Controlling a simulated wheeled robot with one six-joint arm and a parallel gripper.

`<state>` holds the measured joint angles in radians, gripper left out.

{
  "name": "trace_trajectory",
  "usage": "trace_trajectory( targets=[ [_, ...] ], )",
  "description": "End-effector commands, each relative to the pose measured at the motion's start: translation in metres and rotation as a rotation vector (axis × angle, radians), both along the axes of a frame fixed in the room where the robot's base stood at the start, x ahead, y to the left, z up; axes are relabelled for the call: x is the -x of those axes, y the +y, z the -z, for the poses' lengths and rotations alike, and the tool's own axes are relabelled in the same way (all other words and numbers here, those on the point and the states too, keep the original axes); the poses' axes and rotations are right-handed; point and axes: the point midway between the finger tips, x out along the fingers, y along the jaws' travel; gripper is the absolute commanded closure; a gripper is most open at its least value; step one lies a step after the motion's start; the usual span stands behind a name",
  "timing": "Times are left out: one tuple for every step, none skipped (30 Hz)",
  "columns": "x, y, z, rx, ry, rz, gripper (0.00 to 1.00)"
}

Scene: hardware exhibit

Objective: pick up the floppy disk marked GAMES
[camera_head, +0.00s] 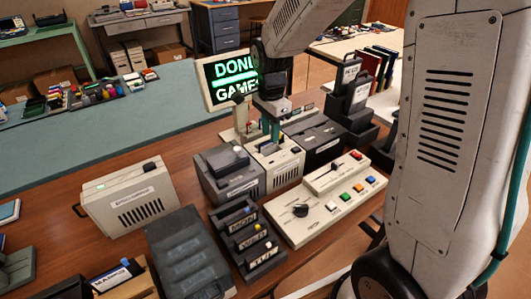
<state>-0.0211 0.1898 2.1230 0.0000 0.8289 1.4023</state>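No floppy disk with a readable GAMES label shows. A small screen (230,80) reads "GAMES" in green under a partly hidden word that starts "DON". My gripper (270,138) points down with its green fingers just above or at the top of a beige drive unit (277,165). Whether it holds a disk, or is open or shut, is too small to tell. Dark disk-like items (349,72) with pale labels stand upright in a black holder to the right. A dark item with a blue-and-white label (117,274) lies at the front left.
A beige control panel (326,205) with colored buttons and a black labelled rack (246,238) stand in front of the drive. Dark grey boxes (229,172) flank it. A beige vented box (130,198) stands left. My arm blocks the right side. Bare wooden tabletop (185,150) shows behind.

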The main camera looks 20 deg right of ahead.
Motion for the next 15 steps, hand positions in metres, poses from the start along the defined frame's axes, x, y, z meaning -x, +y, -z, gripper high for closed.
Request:
trace_trajectory(
  targets=[
    [0.001,0.0,0.006,0.001,0.003,0.0,0.71],
    [0.001,0.0,0.01,0.0,0.002,-0.001,0.71],
    [0.001,0.001,0.014,0.0,0.002,-0.001,0.71],
    [0.001,0.002,0.018,0.0,0.003,-0.001,0.71],
    [0.002,0.003,0.023,0.001,0.003,-0.002,0.71],
    [0.003,0.004,0.03,0.0,0.004,-0.002,0.71],
    [0.003,0.005,0.035,0.0,0.004,-0.003,0.71],
    [0.003,0.005,0.039,0.0,0.004,-0.003,0.71],
    [0.003,0.005,0.045,0.0,0.004,-0.003,0.71],
    [0.003,0.005,0.048,0.001,0.003,-0.003,0.71],
    [0.003,0.005,0.051,0.0,0.002,-0.003,0.71],
    [0.003,0.005,0.054,0.0,0.002,-0.004,0.71],
    [0.002,0.006,0.056,0.0,0.002,-0.004,0.71],
    [0.002,0.006,0.057,0.0,0.001,-0.004,0.71],
    [0.002,0.006,0.057,0.0,0.0,-0.004,0.71]
  ],
)
